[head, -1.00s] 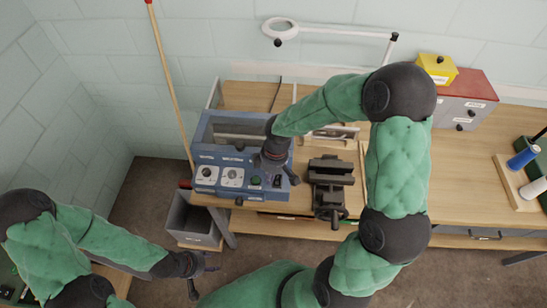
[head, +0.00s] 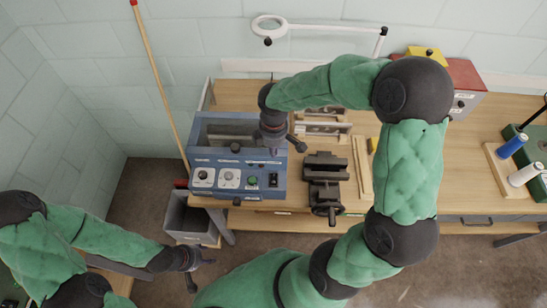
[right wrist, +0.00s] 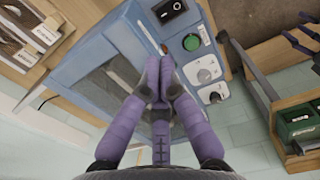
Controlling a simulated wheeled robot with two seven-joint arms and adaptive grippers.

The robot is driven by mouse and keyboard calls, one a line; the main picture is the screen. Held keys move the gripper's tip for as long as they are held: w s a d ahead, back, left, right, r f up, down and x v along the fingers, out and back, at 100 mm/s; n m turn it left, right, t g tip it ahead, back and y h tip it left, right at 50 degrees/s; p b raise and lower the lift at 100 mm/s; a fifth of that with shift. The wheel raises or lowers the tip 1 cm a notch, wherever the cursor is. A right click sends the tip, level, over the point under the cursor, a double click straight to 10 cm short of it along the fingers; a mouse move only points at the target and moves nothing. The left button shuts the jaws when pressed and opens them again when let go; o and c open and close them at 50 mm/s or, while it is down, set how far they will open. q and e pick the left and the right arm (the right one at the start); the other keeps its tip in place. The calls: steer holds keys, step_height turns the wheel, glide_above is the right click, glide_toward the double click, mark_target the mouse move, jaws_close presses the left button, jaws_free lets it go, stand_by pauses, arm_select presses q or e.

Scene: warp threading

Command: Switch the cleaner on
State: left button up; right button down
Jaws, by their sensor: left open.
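The rocker (right wrist: 172,11) and green button (right wrist: 191,43) also show in the right wrist view. My right gripper (right wrist: 158,82) has its purple fingers together, with nothing visible between them. It is above the cleaner's right side, apart from the switch. My left gripper (head: 203,263) is open, low at the left, away from the cleaner.
A dark vise (head: 325,181) stands on the bench just right of the cleaner. A grey bin (head: 190,219) is below the bench's left end. A wooden pole (head: 160,85) leans at the left. A ring lamp (head: 270,28) hangs at the back. Thread spools (head: 522,174) stand far right.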

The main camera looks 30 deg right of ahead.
mark_target(273, 175)
step_height(273, 175, down, 13)
steer(key=shift+r+b, duration=0.1)
steer(key=shift+b, duration=0.6)
steer(key=shift+f+b, duration=0.45)
steer(key=shift+f, duration=0.1)
steer(key=shift+r, duration=0.2)
steer(key=shift+s+a, duration=0.1)
steer(key=shift+s, duration=0.05)
